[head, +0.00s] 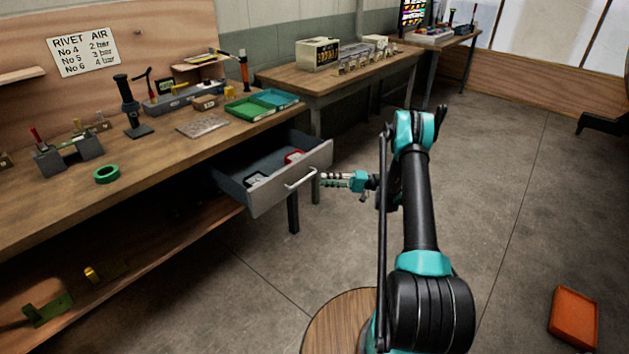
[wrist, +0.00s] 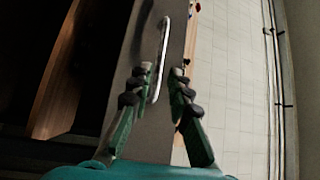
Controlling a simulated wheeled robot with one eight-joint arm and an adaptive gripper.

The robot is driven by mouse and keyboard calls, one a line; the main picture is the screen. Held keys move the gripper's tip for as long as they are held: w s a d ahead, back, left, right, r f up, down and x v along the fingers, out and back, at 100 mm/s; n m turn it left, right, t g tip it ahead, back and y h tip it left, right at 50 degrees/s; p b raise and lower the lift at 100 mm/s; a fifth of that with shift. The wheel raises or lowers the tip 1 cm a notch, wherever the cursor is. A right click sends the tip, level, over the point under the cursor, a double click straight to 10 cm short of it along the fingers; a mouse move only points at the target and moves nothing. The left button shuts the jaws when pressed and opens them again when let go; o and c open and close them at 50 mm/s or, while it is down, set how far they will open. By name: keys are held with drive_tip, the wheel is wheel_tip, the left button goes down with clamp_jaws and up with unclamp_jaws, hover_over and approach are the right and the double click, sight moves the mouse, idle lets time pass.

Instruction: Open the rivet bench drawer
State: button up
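The rivet bench drawer (head: 262,204) is pulled out from under the wooden bench top, its inside showing. A red item (head: 293,156) and a dark item with a pale top (head: 256,180) lie in it. Its grey front carries a pale bar handle (head: 300,179), which also shows in the wrist view (wrist: 161,60). My gripper (head: 326,178) is just right of the handle. In the wrist view my gripper (wrist: 161,76) has its fingers apart, with the handle's near end between them, closer to the left finger. I cannot tell whether they touch it.
A second table (head: 350,78) stands behind. An orange bin (head: 573,318) lies on the floor at right.

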drive_tip(key=shift+w+d+f, duration=0.1)
drive_tip(key=shift+d+f, duration=0.1)
drive_tip(key=shift+d, duration=1.3)
drive_tip(key=shift+r, duration=0.1)
drive_tip(key=s+a+r+m+t+h, duration=0.3)
drive_tip(key=s+r+h, duration=0.65)
drive_tip(key=r, duration=0.25)
drive_tip(key=s+d+t+h, duration=0.1)
drive_tip(key=s+d+h, duration=0.2)
drive_tip(key=s, duration=0.6)
drive_tip(key=s+d+f+t+h, duration=0.1)
drive_tip(key=s+d+h, duration=0.2)
drive_tip(key=s+d, duration=0.3)
drive_tip(key=s+d+t+h, duration=0.1)
drive_tip(key=s+d+h, duration=0.3)
drive_tip(key=s, duration=0.9)
drive_tip(key=shift+s+d+f, duration=0.15)
drive_tip(key=shift+s+f, duration=0.1)
